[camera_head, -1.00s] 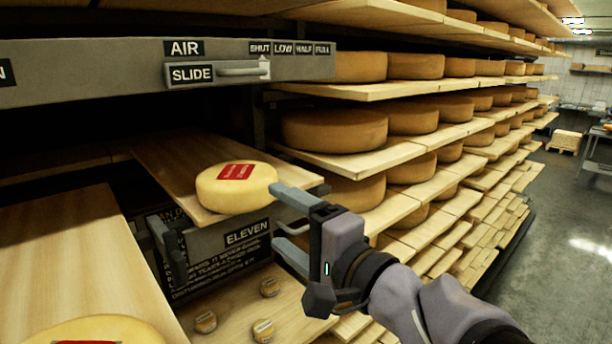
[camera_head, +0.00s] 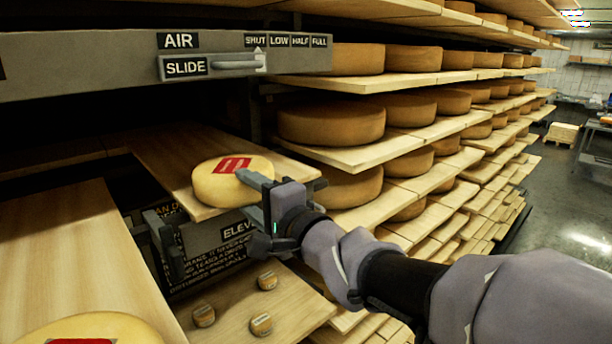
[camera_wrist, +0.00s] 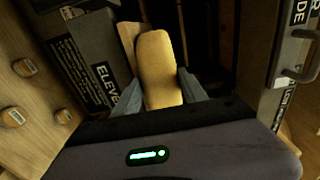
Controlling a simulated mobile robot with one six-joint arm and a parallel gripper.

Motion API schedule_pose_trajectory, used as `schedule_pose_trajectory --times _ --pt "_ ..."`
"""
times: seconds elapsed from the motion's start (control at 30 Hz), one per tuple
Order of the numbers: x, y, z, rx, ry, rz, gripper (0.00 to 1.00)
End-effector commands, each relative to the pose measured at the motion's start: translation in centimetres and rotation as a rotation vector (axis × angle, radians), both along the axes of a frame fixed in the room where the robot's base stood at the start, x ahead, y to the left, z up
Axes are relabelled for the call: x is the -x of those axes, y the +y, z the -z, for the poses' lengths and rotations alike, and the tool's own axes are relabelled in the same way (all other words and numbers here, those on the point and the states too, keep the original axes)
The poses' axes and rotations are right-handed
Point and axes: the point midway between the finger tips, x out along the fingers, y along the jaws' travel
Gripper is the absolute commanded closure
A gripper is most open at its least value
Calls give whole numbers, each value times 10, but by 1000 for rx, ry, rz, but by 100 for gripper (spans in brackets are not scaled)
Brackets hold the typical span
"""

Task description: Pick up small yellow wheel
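The small yellow wheel (camera_head: 215,186) with a red label on top lies flat on a wooden board (camera_head: 168,158) above the panel marked ELEVEN. In the wrist view the wheel (camera_wrist: 158,60) shows edge-on, ahead of my gripper. My gripper (camera_head: 246,194) is at the wheel's right side in the head view. Its fingers are apart, one on either side of the wheel's near edge in the wrist view (camera_wrist: 160,95). I cannot tell whether either finger touches it. The wheel's right edge is partly hidden by my gripper in the head view.
Another yellow wheel (camera_head: 95,325), cut off by the frame, lies on the left board (camera_head: 60,245). Several small round pieces (camera_head: 262,324) lie on a lower board. The AIR/SLIDE panel (camera_head: 120,62) hangs above. Shelves of brown wheels (camera_head: 333,122) stand to the right.

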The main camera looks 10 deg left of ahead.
Motion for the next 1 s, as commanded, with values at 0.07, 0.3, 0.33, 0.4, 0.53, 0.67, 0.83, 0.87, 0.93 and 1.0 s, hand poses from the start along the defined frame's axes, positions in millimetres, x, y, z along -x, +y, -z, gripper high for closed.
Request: schedule_pose_trajectory --times 0.07,0.3,0.33,0.4,0.53,0.67,0.83,0.87,0.93,1.0 --pt "0 0 0 -1 -1 0 80" --pt "0 0 -3 -3 -5 0 100" --pt "0 0 -3 -3 -5 0 100" --pt "0 0 -3 -3 -5 0 100" --pt "0 0 -3 -3 -5 0 100" --pt "0 0 -10 -3 -7 -1 100" --pt "0 0 -26 -3 -7 -1 100" --pt "0 0 -29 -3 -7 -2 100" --pt "0 0 -36 -3 -7 -1 100" --pt "2 -1 -41 -4 -6 -2 100"
